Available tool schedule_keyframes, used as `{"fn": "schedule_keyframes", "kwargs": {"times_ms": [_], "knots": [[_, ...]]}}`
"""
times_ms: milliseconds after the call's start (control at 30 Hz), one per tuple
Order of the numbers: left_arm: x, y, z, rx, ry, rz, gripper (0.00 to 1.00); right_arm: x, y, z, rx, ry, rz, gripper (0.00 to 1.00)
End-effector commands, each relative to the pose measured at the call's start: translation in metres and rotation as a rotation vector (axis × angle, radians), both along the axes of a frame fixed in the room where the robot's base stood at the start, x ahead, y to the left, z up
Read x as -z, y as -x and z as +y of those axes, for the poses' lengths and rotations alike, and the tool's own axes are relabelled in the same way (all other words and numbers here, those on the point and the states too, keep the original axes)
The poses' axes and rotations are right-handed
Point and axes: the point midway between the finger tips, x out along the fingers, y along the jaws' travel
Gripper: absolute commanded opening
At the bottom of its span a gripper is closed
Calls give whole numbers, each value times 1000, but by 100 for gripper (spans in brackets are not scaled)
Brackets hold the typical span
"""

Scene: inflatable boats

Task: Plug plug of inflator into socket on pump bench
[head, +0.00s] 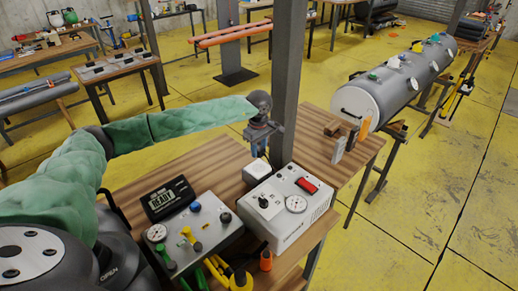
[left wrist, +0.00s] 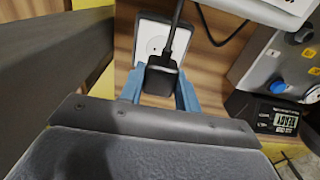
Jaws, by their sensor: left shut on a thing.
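The black plug (left wrist: 163,80) with its dark cord sits between the blue fingers of my left gripper (left wrist: 160,92) in the left wrist view. My left gripper is shut on it. The white socket (left wrist: 146,28) with a round face is just beyond the plug, which overlaps its lower part in this view. I cannot tell whether they touch. In the head view, my left gripper (head: 259,149) points down above the white socket box (head: 255,172) on the wooden pump bench (head: 208,163); the plug is hard to make out there. The white inflator (head: 284,222) has a red switch and a gauge. My right gripper is out of view.
A grey control panel (head: 205,220) with knobs and a black READY display (head: 168,199) stands left of the inflator. A grey post (head: 287,85) rises close behind my left gripper. Small blocks (head: 340,149) stand at the bench's right end.

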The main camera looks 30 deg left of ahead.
Motion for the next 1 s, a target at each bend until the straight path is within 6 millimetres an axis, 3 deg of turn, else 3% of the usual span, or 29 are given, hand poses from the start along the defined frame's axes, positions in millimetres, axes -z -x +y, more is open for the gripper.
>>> {"fn": "schedule_keyframes", "kwargs": {"times_ms": [367, 700, 1000], "knots": [[4, 0, 0, -2, 0, 0, 12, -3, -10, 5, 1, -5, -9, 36], [29, 0, 0, -2, 0, 1, 12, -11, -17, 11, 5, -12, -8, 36], [50, 0, 0, -2, 1, 0, 12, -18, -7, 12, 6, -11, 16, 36]]}}
